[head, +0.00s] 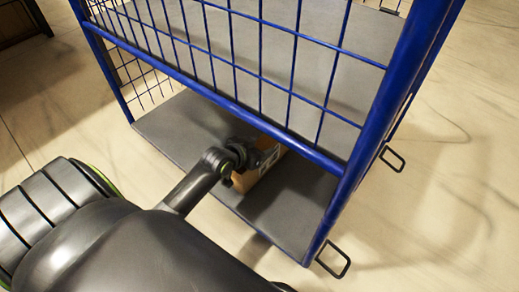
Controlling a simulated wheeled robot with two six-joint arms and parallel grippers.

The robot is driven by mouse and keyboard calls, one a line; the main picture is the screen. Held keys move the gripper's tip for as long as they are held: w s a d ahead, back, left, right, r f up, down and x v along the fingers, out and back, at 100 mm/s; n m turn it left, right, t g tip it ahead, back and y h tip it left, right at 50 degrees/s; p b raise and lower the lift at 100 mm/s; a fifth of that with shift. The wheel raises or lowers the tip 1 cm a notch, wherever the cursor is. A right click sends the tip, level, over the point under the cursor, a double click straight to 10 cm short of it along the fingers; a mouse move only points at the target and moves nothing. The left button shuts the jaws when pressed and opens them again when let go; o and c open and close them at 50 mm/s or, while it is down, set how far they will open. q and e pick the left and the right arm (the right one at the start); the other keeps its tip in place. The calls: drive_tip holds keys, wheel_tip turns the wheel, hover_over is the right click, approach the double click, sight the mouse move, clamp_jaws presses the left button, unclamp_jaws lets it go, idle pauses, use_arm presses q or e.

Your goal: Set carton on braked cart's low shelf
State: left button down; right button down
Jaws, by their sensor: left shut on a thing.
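The cart is a blue-framed trolley (339,200) with wire mesh sides. Its grey low shelf (175,122) shows under the blue rail. The carton (247,181) is a small brown box with a white label, seen at the middle of the low shelf, partly hidden by my gripper and the rail. My left gripper (247,155) is shut on the carton, reaching in under the rail. I cannot tell whether the carton's underside touches the shelf. My right gripper is out of view.
An upper grey panel (335,75) shows behind the mesh. Black wire loops (333,260) stick out at the cart's lower corners. The blue corner post stands right of the carton. A dark piece of furniture (18,20) is at the far left. Pale floor around is clear.

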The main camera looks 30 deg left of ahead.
use_arm(q)
drive_tip(key=shift+f, duration=0.15)
drive_tip(key=c, duration=0.6)
unclamp_jaws()
drive_tip(key=shift+f, duration=0.1)
